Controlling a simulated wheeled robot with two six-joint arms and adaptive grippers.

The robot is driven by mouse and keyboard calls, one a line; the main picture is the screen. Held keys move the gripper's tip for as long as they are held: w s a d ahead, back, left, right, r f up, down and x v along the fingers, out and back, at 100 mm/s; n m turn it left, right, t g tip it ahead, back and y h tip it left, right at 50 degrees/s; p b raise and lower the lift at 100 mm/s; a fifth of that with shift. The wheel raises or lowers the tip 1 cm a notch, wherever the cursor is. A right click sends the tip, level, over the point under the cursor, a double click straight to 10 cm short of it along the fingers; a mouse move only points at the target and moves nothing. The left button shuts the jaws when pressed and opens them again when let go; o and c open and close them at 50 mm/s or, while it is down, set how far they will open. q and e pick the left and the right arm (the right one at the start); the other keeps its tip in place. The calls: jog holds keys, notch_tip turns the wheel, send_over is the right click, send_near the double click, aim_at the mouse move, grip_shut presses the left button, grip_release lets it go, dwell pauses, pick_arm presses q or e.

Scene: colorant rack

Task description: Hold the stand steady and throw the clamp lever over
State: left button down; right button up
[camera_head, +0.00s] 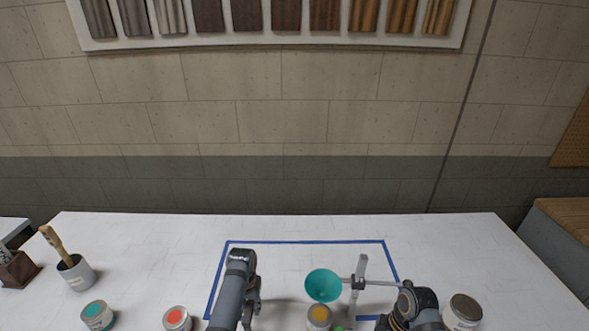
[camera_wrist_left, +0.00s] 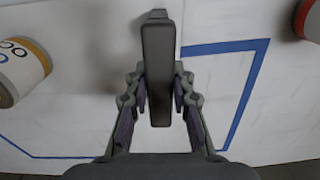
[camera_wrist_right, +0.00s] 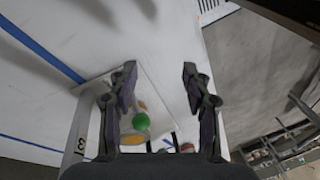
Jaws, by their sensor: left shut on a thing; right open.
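The stand shows in the head view as a pale grey post (camera_head: 357,286) with a thin rod to the right and a teal funnel (camera_head: 323,285) to the left. My left gripper (camera_head: 255,298) is shut on a long grey bar (camera_wrist_left: 158,60), seemingly part of the stand, in the left wrist view. A green knob (camera_wrist_right: 141,122), apparently on the clamp lever, shows in the right wrist view and barely at the head view's lower edge (camera_head: 340,329). My right gripper (camera_wrist_right: 160,76) is open and empty, with the knob beyond its left finger. The lever's arm is hidden.
A can with yellow paint (camera_head: 319,315) stands below the funnel. A blue tape outline (camera_head: 305,241) marks the white table. Other cans (camera_head: 97,315), (camera_head: 176,319), (camera_head: 463,311) and a brush pot (camera_head: 76,272) stand around it. The table's back is clear.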

aim_at(342, 329)
jog(key=w+a+r+n+t+y, duration=0.1)
jog(key=w+a+r+n, duration=0.3)
jog(key=w+a+r, duration=0.25)
jog(key=x, duration=0.6)
jog(key=w+x, duration=0.1)
jog(key=x, duration=0.2)
jog(key=shift+d+f, duration=0.15)
jog(key=shift+f, duration=0.2)
grip_shut()
jog(key=shift+d+r, duration=0.1)
jog(key=shift+d, duration=0.05)
